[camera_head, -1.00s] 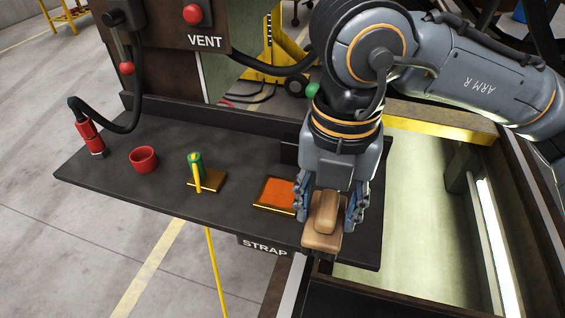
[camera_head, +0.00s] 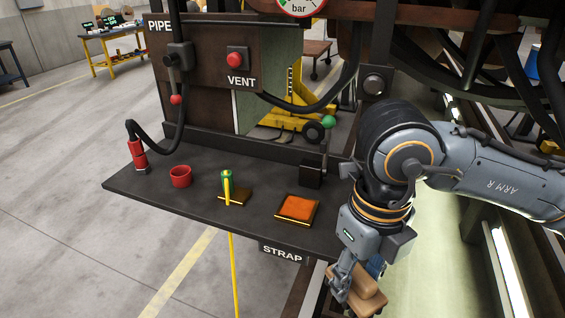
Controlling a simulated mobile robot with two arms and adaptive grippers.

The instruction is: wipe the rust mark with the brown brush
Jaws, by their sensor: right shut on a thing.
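The brown brush (camera_head: 362,294) is a tan block with a raised grip. My right gripper (camera_head: 352,283) is shut on it and holds it low at the bottom right, past the front right edge of the dark shelf. Part of the brush is hidden by the gripper fingers. I cannot tell whether this is the rust mark. My left gripper is not in view.
The dark shelf (camera_head: 195,208) also bears a red cup (camera_head: 181,176), a green and yellow item (camera_head: 227,186) and a red nozzle (camera_head: 138,157) on a black hose. A VENT panel (camera_head: 241,82) stands behind. A pit with bright lights lies at right.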

